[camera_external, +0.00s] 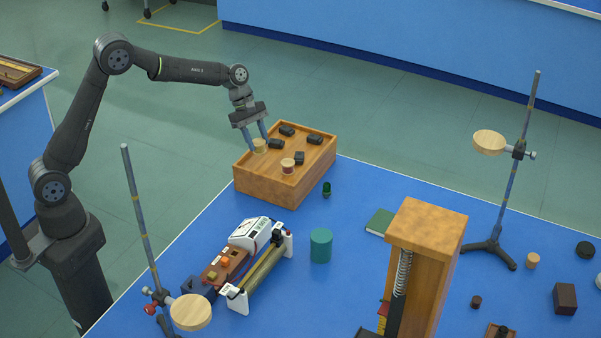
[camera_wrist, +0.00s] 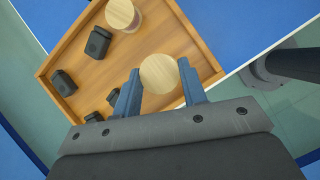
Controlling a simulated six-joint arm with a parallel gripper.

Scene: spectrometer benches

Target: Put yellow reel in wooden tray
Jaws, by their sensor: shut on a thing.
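The yellow reel (camera_external: 260,146), with a pale wooden round top, is between the fingertips of my gripper (camera_external: 257,143), which is shut on it. In the wrist view the reel's top (camera_wrist: 159,74) shows between the two blue fingers. The wooden tray (camera_external: 262,188) is a brown box at the back corner of the blue bench. The reel is over the tray's interior, near its left side; I cannot tell whether it touches the tray floor. The tray floor also shows in the wrist view (camera_wrist: 95,75).
The tray holds a red reel (camera_external: 288,166) and several small black blocks (camera_external: 315,139). A dark green item (camera_external: 327,190) stands right of the tray. A teal cylinder (camera_external: 321,245) and a white-and-brown instrument (camera_external: 249,235) are nearer. A clamp stand (camera_external: 139,215) rises at the front left.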

